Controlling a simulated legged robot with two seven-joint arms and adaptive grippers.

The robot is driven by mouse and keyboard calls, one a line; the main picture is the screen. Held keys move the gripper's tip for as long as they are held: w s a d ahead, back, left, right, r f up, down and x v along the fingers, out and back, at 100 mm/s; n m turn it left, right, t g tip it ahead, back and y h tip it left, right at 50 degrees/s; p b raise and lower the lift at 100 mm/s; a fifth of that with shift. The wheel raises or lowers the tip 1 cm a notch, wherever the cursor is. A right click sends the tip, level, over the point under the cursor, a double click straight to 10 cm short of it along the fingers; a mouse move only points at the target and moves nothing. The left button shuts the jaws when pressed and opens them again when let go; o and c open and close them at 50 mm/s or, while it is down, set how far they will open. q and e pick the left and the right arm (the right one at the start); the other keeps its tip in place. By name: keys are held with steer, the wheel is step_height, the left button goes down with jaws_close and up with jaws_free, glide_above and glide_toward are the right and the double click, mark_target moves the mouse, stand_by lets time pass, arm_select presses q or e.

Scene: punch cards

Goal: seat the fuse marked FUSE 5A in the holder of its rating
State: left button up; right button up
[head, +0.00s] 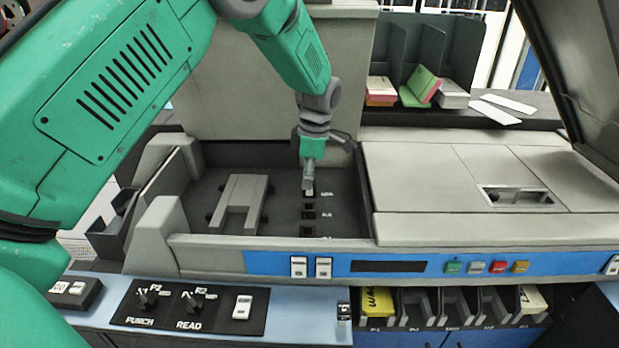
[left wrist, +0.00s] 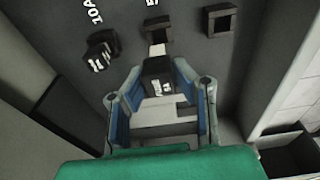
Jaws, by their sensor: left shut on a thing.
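My left gripper (head: 308,184) reaches down into the recessed tray of the machine. It is shut on a small dark fuse with white marks, which shows between the fingers in the left wrist view (left wrist: 157,88). A pale end of the fuse points at the middle holder (left wrist: 158,30), whose label is cut off after a 5; I cannot tell whether they touch. The holder labelled 10A (left wrist: 100,44) is beside it, with a dark, white-marked piece at it. A third square holder (left wrist: 219,20) looks empty. The held fuse's print is not readable. My right gripper is not in view.
A grey bracket (head: 240,203) stands left of the holders in the recess. The tray's front wall (head: 205,246) and the raised grey deck (head: 420,190) bound the space. Switches and coloured buttons (head: 475,267) line the front. A card rack (head: 425,60) stands behind.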

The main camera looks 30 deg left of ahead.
mark_target(307, 194)
arm_select(q)
steer(key=shift+a+f+b, duration=0.25)
steer(key=shift+f+b, duration=0.2)
steer(key=shift+f, duration=0.25)
steer(key=shift+d+f+b, duration=0.25)
steer(key=shift+f+b, duration=0.35)
steer(key=shift+b, duration=0.05)
steer(key=shift+f+b, duration=0.45)
steer(key=shift+f, duration=0.05)
steer(key=shift+a+f, duration=0.15)
steer(key=shift+f, duration=1.1)
steer(key=o, duration=1.1)
